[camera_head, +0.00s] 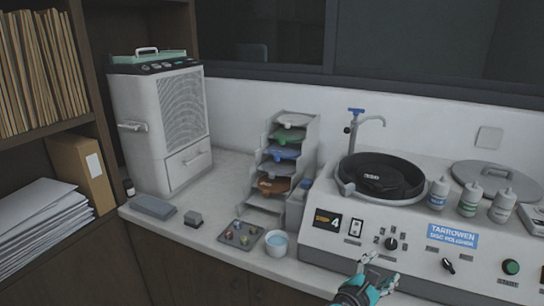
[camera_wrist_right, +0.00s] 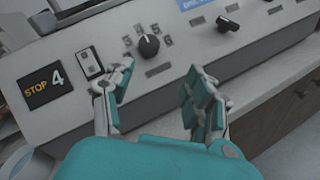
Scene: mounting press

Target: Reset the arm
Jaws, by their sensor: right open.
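My right gripper (camera_head: 376,272) is in front of the disc polisher's front panel (camera_head: 408,262) in the head view, low and right of the middle. In the right wrist view the gripper (camera_wrist_right: 158,98) is open, with its two teal and grey fingers apart and nothing between them. The panel's rocker switch (camera_wrist_right: 89,64) and black knob (camera_wrist_right: 149,46) lie beyond the fingertips. My left gripper is in neither view.
A white cup (camera_head: 276,243) and a tray of small coloured pieces (camera_head: 241,234) stand on the counter left of the polisher. A disc rack (camera_head: 283,160) and a white mounting press (camera_head: 160,125) stand behind. Bottles (camera_head: 468,199) stand on the polisher.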

